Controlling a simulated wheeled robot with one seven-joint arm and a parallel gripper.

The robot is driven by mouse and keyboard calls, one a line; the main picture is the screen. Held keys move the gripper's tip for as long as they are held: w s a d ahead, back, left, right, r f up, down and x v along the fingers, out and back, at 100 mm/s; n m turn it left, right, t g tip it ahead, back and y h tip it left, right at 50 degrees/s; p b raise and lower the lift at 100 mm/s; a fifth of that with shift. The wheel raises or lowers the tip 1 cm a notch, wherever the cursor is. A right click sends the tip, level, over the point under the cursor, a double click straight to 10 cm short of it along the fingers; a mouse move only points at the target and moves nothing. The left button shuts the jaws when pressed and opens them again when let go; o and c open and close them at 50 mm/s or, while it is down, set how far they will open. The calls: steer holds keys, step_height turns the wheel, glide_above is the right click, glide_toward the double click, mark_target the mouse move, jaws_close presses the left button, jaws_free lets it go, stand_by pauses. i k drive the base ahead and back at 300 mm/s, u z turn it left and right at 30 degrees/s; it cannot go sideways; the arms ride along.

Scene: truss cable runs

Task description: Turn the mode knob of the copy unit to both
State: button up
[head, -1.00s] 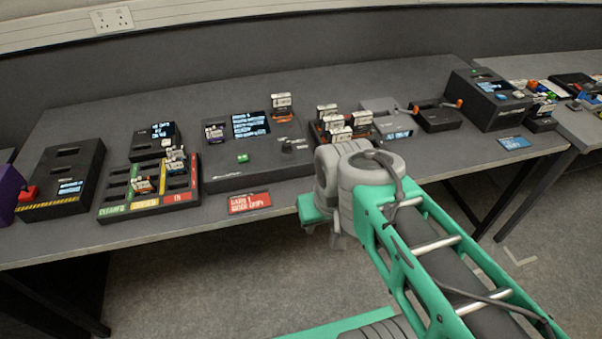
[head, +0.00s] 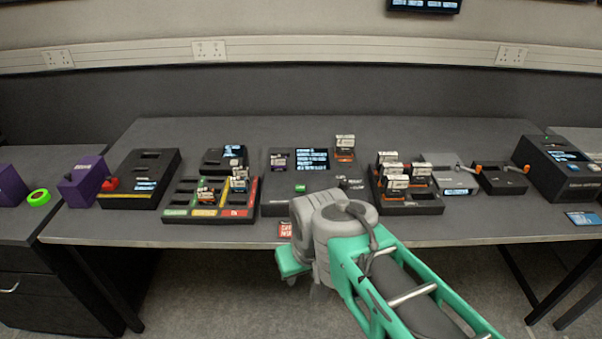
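The copy unit (head: 276,202) is a dark box on the table near the middle of the head view. It has a lit screen (head: 312,159), a green button (head: 300,188) and a small cartridge in its left slot. A small dark knob (head: 343,182) sits at its right front, with tiny white labels beside it. The knob's setting is too small to read. My grey and green arm stands in front of the table and covers part of the unit's front edge.
Left of the unit is a sorting tray (head: 172,214) with coloured labels. Right of it is a rack (head: 425,206) of several cartridges. The back of the table is clear.

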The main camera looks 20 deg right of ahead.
mark_target(344, 184)
steer(key=u, duration=0.3)
steer(key=i, duration=0.95)
steer(key=z, duration=0.4)
